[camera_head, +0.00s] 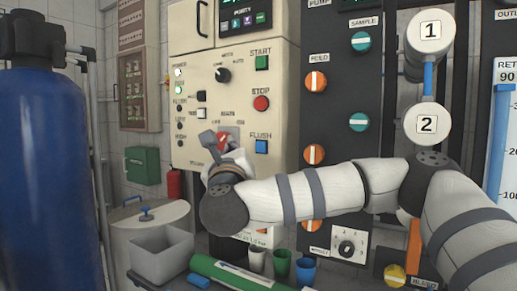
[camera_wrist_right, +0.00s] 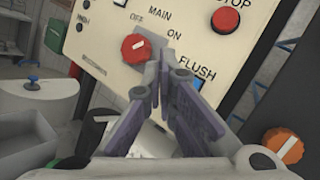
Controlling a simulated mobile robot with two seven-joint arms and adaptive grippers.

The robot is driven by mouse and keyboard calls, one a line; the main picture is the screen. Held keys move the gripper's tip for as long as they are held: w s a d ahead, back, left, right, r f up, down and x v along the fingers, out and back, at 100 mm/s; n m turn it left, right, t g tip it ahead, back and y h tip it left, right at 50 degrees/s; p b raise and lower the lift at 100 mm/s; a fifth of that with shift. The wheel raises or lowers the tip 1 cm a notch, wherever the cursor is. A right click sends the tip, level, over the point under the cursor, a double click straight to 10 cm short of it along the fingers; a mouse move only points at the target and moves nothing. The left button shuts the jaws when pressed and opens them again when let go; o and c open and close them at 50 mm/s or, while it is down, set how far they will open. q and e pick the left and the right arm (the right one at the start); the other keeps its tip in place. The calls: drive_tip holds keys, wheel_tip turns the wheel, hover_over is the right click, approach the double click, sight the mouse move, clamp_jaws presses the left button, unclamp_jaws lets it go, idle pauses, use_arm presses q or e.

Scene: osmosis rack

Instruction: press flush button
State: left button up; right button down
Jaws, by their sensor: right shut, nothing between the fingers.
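My right gripper (camera_head: 211,141) is shut and empty, in front of the panel and left of the flush button. In the wrist view its fingertips (camera_wrist_right: 161,58) overlap the plate of the red MAIN switch (camera_wrist_right: 135,47); I cannot tell whether they touch. My left gripper is not in view.
The red stop button (camera_head: 261,103) and green start button (camera_head: 261,63) sit above the flush button. A dark panel with orange and teal valve knobs (camera_head: 316,80) stands to the right. A grey bin (camera_head: 161,256) and several cups (camera_head: 281,264) are below.

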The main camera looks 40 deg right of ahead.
approach(253, 138)
drive_tip(key=w+r, duration=0.1)
drive_tip(key=w, duration=0.2)
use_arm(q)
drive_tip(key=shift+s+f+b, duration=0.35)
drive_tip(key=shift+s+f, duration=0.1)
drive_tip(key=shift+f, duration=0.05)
use_arm(e)
drive_tip(key=shift+w+d+r, duration=0.1)
drive_tip(key=shift+d, duration=0.45)
idle(0.4)
drive_tip(key=shift+w+d, duration=0.15)
drive_tip(key=shift+d, duration=0.2)
drive_tip(key=shift+w+d, duration=0.2)
drive_tip(key=shift+d, duration=0.25)
idle(0.6)
drive_tip(key=shift+a, duration=0.1)
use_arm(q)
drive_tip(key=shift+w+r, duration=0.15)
use_arm(e)
drive_tip(key=shift+s+a, duration=0.35)
drive_tip(key=shift+a, duration=0.4)
